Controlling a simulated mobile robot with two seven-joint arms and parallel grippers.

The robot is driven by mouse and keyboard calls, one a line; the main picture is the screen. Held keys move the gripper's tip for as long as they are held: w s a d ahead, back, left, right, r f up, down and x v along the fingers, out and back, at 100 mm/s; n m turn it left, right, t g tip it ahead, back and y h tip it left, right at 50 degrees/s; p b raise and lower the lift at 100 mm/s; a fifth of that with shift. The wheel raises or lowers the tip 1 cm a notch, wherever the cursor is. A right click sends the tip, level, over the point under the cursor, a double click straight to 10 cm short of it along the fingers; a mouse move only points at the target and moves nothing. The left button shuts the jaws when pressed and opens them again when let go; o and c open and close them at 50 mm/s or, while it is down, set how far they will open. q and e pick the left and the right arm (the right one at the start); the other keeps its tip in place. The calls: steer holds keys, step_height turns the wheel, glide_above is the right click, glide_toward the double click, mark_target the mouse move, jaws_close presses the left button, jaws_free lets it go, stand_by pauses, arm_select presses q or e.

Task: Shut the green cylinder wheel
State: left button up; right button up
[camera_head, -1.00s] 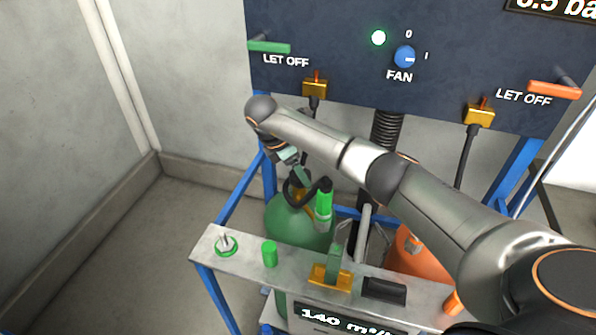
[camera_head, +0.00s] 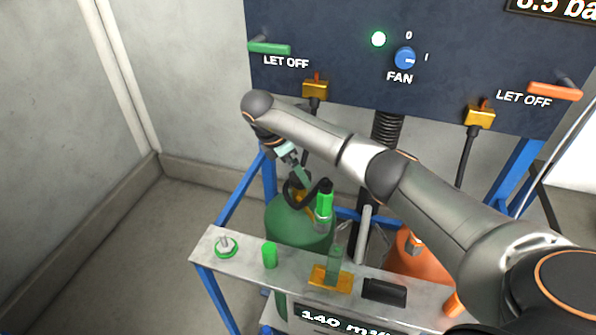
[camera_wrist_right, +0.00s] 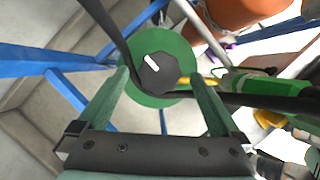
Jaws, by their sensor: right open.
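The green cylinder (camera_head: 290,222) stands behind the metal shelf in the head view. Its wheel is a dark knob with a white mark (camera_wrist_right: 160,73), seen from above over the round green cylinder top (camera_wrist_right: 172,48) in the right wrist view. My right gripper (camera_wrist_right: 160,75) is open, with one finger on each side of the wheel in the picture; I cannot tell whether they touch it. In the head view the right gripper (camera_head: 301,181) is small above the cylinder, and the wheel is hard to make out there. My left gripper is out of view.
A black hose (camera_wrist_right: 112,32) passes close by the wheel. A green-bodied fitting (camera_head: 324,205) stands beside the cylinder. The shelf (camera_head: 240,263), blue frame posts (camera_head: 240,190) and an orange cylinder (camera_head: 405,265) are nearby. Floor at left is clear.

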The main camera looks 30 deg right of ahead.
steer(key=p+v, duration=0.1)
steer(key=v, duration=0.9)
steer(key=shift+a+r, duration=0.25)
steer(key=shift+r, duration=0.1)
